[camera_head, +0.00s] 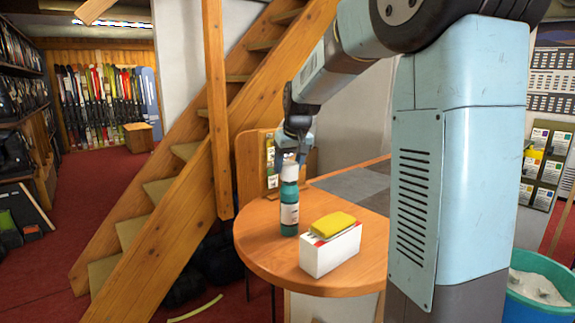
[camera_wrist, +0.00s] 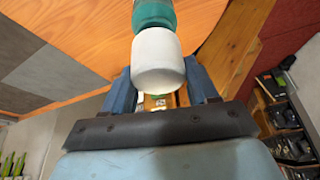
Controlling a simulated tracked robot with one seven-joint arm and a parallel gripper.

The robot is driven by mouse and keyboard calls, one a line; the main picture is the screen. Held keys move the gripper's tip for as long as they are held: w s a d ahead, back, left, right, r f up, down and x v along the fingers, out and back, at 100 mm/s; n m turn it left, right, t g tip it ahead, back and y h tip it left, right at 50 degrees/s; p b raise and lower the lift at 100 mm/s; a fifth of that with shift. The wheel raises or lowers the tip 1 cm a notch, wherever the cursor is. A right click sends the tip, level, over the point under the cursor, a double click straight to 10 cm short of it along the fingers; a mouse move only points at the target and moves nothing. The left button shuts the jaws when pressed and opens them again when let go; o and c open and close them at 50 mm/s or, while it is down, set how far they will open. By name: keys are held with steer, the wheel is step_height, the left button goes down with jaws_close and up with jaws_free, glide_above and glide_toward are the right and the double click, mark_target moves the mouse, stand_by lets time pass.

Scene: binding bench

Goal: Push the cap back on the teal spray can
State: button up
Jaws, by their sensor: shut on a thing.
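The teal spray can (camera_head: 289,218) stands upright near the left edge of the round wooden table, with a white label around its body. A white cap (camera_head: 290,172) sits at its top, in line with the can. In the wrist view the cap (camera_wrist: 157,62) is between the two blue fingers of my gripper (camera_wrist: 160,75), with the teal top of the can (camera_wrist: 153,14) directly beyond it. My gripper (camera_head: 294,158) is shut on the cap from above. I cannot tell whether the cap is fully seated or a small gap is left.
A white box (camera_head: 331,252) with a yellow cloth-like item (camera_head: 333,224) on top stands just right of the can on the table (camera_head: 262,262). A grey mat (camera_head: 355,182) lies at the back. A wooden staircase (camera_head: 170,205) rises behind; a teal bin (camera_head: 535,310) stands at right.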

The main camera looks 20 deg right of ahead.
steer(key=shift+f, duration=0.95)
stand_by(1.0)
steer(key=o, duration=1.4)
steer(key=shift+r, duration=3.5)
jaws_close()
steer(key=shift+f, duration=1.8)
